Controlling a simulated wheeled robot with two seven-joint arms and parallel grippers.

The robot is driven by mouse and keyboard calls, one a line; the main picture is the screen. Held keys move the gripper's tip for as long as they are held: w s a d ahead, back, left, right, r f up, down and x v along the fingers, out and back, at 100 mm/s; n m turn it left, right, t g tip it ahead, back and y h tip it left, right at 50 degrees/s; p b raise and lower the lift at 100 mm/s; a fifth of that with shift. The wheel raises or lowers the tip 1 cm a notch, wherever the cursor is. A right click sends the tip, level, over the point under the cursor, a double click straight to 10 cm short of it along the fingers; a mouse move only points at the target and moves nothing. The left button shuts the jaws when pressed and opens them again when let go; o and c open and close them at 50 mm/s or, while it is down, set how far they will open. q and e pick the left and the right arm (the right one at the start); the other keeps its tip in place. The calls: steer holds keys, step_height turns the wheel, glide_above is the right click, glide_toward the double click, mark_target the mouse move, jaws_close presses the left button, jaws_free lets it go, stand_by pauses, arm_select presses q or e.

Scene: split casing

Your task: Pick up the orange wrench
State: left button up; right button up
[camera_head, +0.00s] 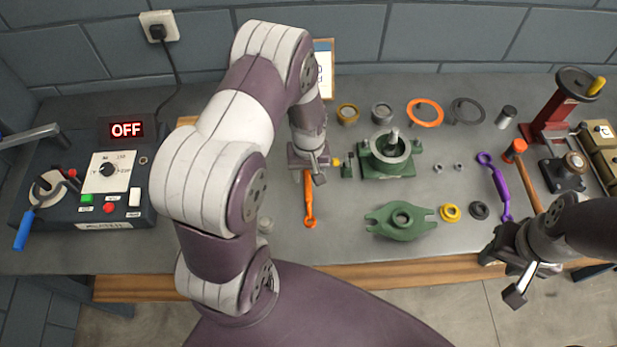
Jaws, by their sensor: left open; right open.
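The orange wrench (309,207) lies on the grey workbench, left of the green casing parts, with its ring end toward the bench's front edge. Its upper end is hidden under my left gripper. My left gripper (318,178) is open and sits above the wrench's upper part, its jaws pointing down. I cannot tell whether the wrench is between the jaws. My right gripper (509,276) is open and empty, near the front edge of the bench at the right, away from the wrench.
A green casing base (387,160) and green cover (401,221) lie right of the wrench. An orange ring (425,112), purple wrench (496,186), hammer (524,172) and red press (553,112) lie farther right. A control box (88,195) reading OFF stands left.

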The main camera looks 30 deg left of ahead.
mark_target(308, 180)
arm_select(q)
steer(key=f, duration=0.3)
steer(key=shift+s+a, duration=0.25)
steer(key=shift+s, duration=0.05)
steer(key=shift+w+d+f, duration=0.1)
steer(key=shift+w+f, duration=0.05)
steer(key=shift+f, duration=0.05)
steer(key=shift+w+d, duration=0.1)
steer(key=c, duration=0.5)
jaws_close()
arm_select(e)
steer(key=shift+a+r, duration=0.15)
steer(key=shift+r, duration=0.4)
steer(key=shift+f, duration=0.1)
